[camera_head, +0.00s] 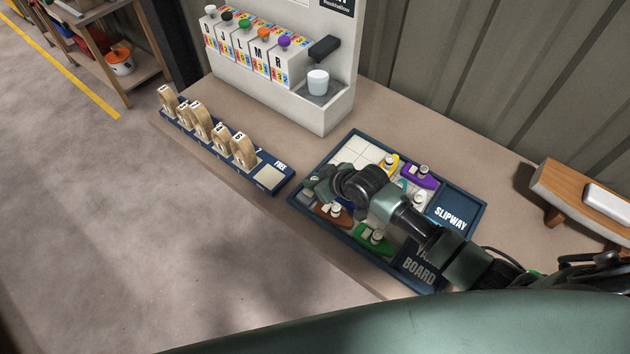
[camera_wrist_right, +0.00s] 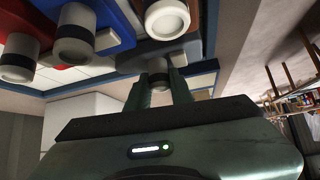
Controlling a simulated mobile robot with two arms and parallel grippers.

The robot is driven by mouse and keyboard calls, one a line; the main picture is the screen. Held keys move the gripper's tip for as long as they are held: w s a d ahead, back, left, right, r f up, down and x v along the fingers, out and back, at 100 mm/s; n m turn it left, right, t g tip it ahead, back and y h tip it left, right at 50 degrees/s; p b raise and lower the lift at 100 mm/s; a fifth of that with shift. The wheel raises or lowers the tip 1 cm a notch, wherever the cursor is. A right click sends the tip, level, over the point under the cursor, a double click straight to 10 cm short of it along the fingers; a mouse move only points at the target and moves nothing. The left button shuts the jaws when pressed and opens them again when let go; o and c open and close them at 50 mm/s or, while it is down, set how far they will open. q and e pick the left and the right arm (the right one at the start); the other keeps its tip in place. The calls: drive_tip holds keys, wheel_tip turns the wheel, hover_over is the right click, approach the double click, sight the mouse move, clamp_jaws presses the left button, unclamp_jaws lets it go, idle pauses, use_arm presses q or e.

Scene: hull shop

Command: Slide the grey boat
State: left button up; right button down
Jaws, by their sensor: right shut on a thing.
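The blue-framed yard board (camera_head: 334,143) lies on the bench in the head view, holding several coloured boats with pale pegs. My right gripper (camera_head: 312,184) is over its left edge, and my arm crosses the board and hides part of it. In the right wrist view the gripper (camera_wrist_right: 160,88) is shut on the upright peg of a dark grey boat (camera_wrist_right: 145,56). In the head view only a bit of the grey boat (camera_head: 306,199) shows beside the gripper. A blue boat (camera_wrist_right: 112,18) and a red boat (camera_wrist_right: 60,75) are nearby. My left gripper is not in view.
Green (camera_head: 372,243), brown (camera_head: 335,216), purple (camera_head: 420,178) and yellow (camera_head: 388,161) boats sit around my arm. The slipway panel (camera_head: 451,217) is at the board's right. A rack of wooden pieces (camera_head: 240,152), a dispenser (camera_head: 262,68) and a wooden stand (camera_head: 573,195) surround the board.

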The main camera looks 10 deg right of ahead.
drive_tip(key=shift+s+a+f, duration=0.1)
drive_tip(key=shift+s+a, duration=0.05)
drive_tip(key=shift+a, duration=0.05)
drive_tip(key=c, duration=1.3)
unclamp_jaws()
drive_tip(key=shift+o, duration=0.2)
drive_tip(key=shift+a, duration=0.1)
drive_tip(key=shift+s+d+r, duration=0.15)
drive_tip(key=shift+d+r, duration=0.1)
drive_tip(key=v, duration=0.7)
drive_tip(key=shift+s+r+b, duration=0.1)
drive_tip(key=shift+r+b, duration=0.05)
drive_tip(key=shift+b, duration=0.25)
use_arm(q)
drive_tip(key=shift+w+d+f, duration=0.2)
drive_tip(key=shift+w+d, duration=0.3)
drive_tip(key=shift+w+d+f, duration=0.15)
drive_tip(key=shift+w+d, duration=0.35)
use_arm(e)
drive_tip(key=shift+a, duration=0.1)
